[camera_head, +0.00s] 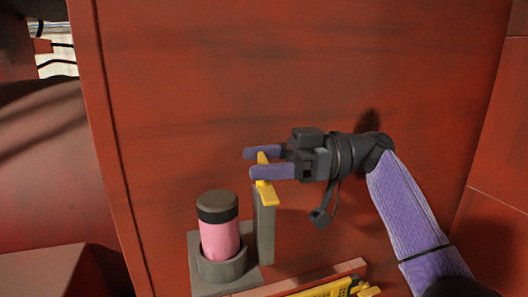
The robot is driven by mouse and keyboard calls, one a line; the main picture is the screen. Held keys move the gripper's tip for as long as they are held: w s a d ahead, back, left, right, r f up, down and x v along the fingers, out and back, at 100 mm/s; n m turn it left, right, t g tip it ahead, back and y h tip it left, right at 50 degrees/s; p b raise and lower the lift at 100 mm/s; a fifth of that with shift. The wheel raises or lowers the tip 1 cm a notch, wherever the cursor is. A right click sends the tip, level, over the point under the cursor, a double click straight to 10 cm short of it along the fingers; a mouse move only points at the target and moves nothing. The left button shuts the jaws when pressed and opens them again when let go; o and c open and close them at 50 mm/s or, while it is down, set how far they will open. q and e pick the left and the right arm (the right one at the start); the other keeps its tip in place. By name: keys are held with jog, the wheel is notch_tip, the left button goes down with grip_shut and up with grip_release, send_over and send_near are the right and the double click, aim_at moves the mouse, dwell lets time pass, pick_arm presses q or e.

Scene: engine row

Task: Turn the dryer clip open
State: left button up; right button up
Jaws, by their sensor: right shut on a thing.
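The yellow dryer clip (267,192) is on top of a grey upright post (265,228), in front of the red wall. My right gripper (262,164) comes in from the right with its purple fingers shut on the yellow clip. Part of the clip shows between the fingers, and part hangs below the near finger. A pink cylinder with a dark cap (219,226), likely the dryer, stands upright in a grey round holder (222,268) left of the post. My left gripper is not in view.
A large red wall panel (300,70) stands behind the gripper. A yellow grid-like part (325,289) and a reddish ledge (300,279) lie at the bottom. A red side wall (500,160) is at the right. The space above the clip is clear.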

jog(key=shift+n+g+p, duration=0.45)
jog(key=shift+n+g, duration=0.25)
jog(key=shift+g, duration=0.4)
jog(key=shift+f+h, duration=0.15)
jog(key=shift+h, duration=0.15)
jog(key=o, duration=1.1)
